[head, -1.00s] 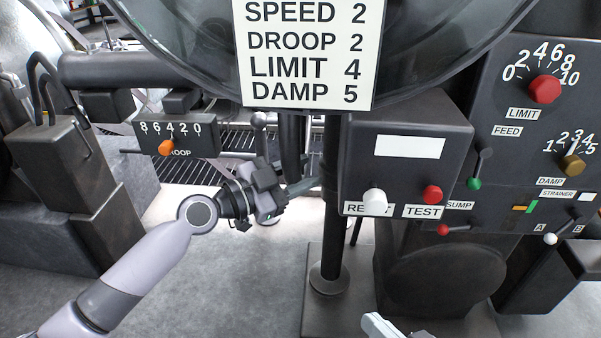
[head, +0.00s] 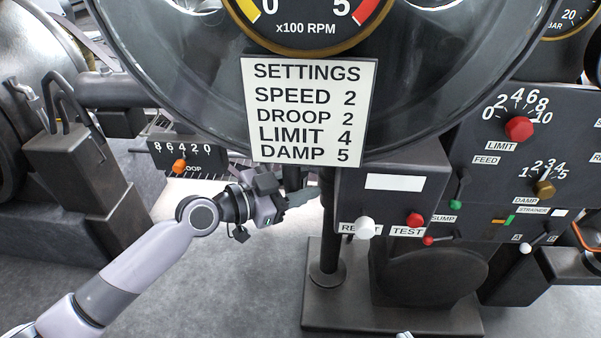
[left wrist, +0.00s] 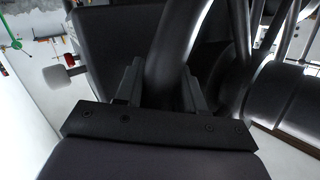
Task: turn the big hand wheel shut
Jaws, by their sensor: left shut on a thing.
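The big hand wheel shows in the left wrist view as a thick, dark, curved rim (left wrist: 170,55), with spokes toward the upper right. My left gripper (left wrist: 158,90) is shut on this rim, one finger on each side. In the head view my left gripper (head: 288,195) reaches in from the left, just below the settings sign (head: 308,110). In that view only a short dark piece of the wheel shows, nearly edge-on; the sign and machine hide the rest. My right gripper is not in view.
A dark post (head: 328,225) and a box with a white knob (head: 365,229) and red knob (head: 414,219) stand right of my left gripper. The droop scale (head: 188,157) is at the left. Pale floor lies open below the arm.

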